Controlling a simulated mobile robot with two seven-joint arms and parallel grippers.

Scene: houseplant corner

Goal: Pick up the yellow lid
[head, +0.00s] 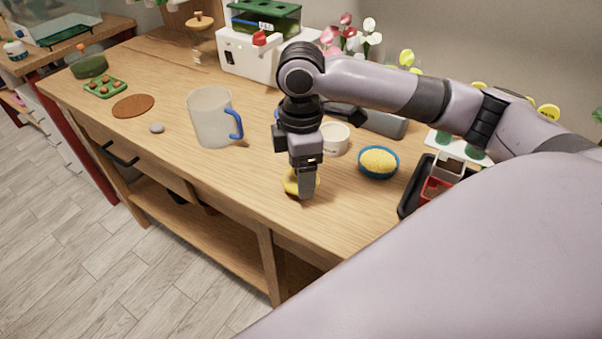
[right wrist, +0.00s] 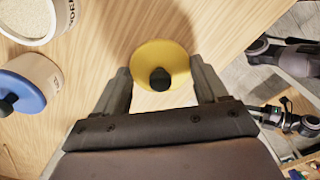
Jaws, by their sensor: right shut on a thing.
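The yellow lid (head: 290,184) is round with a black knob. It is near the front edge of the wooden table, partly hidden by my right gripper (head: 304,188) in the head view. In the right wrist view the yellow lid (right wrist: 160,55) sits between the two fingers of my right gripper (right wrist: 161,78), which is shut on it. I cannot tell whether the lid touches the tabletop.
A clear jug (head: 209,118) with a blue handle stands to the left. A white cup (head: 335,140) and a blue bowl (head: 378,173) of yellow grains stand to the right. A black tray (head: 409,192) lies farther right. A blue-lidded pot (right wrist: 30,85) is nearby. Bare wood lies left of the lid.

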